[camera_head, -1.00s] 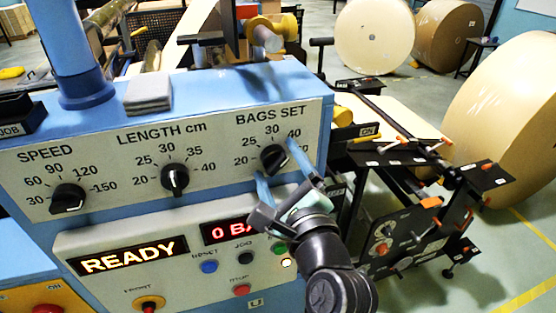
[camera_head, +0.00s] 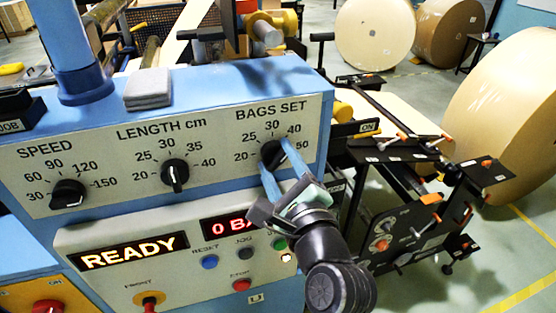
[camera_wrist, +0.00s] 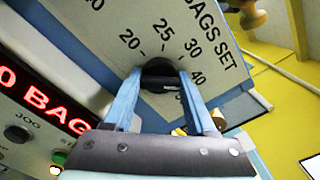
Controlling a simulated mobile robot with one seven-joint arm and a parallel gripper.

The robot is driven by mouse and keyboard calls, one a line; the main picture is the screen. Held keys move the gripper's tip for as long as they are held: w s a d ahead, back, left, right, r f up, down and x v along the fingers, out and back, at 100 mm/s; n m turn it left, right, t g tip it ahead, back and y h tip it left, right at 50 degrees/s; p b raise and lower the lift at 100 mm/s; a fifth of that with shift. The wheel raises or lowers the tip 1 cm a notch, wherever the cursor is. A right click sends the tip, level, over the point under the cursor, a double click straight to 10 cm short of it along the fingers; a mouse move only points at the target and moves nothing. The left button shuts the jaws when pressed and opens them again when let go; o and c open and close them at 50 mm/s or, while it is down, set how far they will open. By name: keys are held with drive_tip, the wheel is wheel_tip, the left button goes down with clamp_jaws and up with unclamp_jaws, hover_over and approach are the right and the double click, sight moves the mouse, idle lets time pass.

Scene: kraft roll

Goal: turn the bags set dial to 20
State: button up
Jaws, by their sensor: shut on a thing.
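The bags set dial (camera_head: 271,152) is a black round knob at the right end of the white scale panel, marked 20, 25, 30, 40 and 50. My gripper (camera_head: 275,156) has its two blue fingers on either side of this dial and is shut on it. In the wrist view the dial (camera_wrist: 160,72) sits between the fingertips, below the 20 and 25 marks. The fingers cover part of its edge, and I cannot tell which number its pointer faces. The display (camera_head: 230,229) begins with 0 BA; my gripper hides the rest.
The length dial (camera_head: 174,174) and speed dial (camera_head: 68,194) are on the same panel to the left. Below are a READY display (camera_head: 130,253) and several buttons, close under my wrist. A grey block (camera_head: 148,88) lies on top of the blue housing.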

drive_tip(key=n+b, duration=0.2)
drive_tip(key=n, duration=0.4)
drive_tip(key=shift+f+n, duration=0.15)
drive_tip(key=shift+n, duration=0.15)
drive_tip(key=n+b, duration=0.4)
drive_tip(key=n, duration=0.3)
drive_tip(key=shift+f, duration=0.1)
drive_tip(key=n+b, duration=0.4)
drive_tip(key=n, duration=0.2)
drive_tip(key=shift+n, duration=0.3)
drive_tip(key=n+b, duration=0.2)
drive_tip(key=n, duration=0.2)
drive_tip(key=shift+n+b, duration=0.8)
drive_tip(key=shift+n, duration=0.4)
